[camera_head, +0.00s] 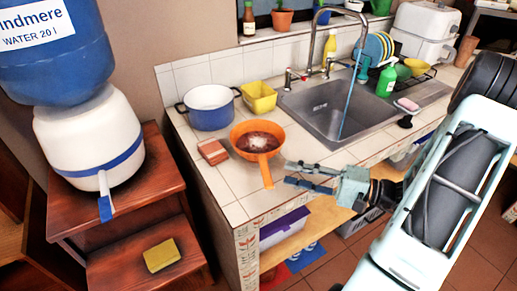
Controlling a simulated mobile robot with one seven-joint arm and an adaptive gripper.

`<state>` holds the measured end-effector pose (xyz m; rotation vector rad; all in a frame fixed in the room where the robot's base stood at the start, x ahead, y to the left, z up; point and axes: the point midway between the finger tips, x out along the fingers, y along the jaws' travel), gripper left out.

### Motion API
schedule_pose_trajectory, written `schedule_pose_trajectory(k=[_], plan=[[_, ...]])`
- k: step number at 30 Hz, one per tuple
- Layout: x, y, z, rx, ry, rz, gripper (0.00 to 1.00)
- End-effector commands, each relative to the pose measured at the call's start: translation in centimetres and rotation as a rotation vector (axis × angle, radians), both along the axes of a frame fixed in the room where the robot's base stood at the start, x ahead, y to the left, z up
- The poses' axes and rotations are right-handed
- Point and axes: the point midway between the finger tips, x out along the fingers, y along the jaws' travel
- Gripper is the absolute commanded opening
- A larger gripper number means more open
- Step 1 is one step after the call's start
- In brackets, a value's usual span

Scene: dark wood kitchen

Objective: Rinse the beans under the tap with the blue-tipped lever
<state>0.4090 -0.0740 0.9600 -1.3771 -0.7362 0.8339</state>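An orange strainer-like bowl (257,125) with dark reddish-brown beans (258,142) stands on the tiled counter left of the sink (325,100). Its orange handle (266,172) points toward the counter's front edge. My gripper (288,173) is just right of the handle, apart from it; its two fingers look spread with nothing between them. A tall curved metal tap (313,45) stands behind the sink, and a thin blue stream (350,90) falls into the basin. A small lever (289,73) at its left looks reddish; the other lever's (329,66) tip colour is unclear.
A blue pot (209,112), a yellow container (259,97) and a reddish-brown block (212,152) stand near the bowl. A green bottle (386,80) and dish rack (415,75) are at the sink's far right. A water dispenser (90,140) with a blue-tipped spout (104,207) stands left.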

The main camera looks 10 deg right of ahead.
Motion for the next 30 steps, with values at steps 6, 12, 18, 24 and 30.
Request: schedule_pose_trajectory(k=[6, 12, 18, 24, 30], plan=[[1.7, 3.0, 0.0, 0.001, 0.002, 0.005, 0.30], [2.6, 4.2, -0.1, 0.000, 0.003, 0.006, 0.30], [4.4, 6.7, -0.2, 0.000, 0.004, 0.008, 0.30], [5.2, 7.8, -0.4, -0.001, 0.003, 0.004, 0.30], [5.2, 7.8, -0.4, -0.001, 0.003, 0.004, 0.29]])
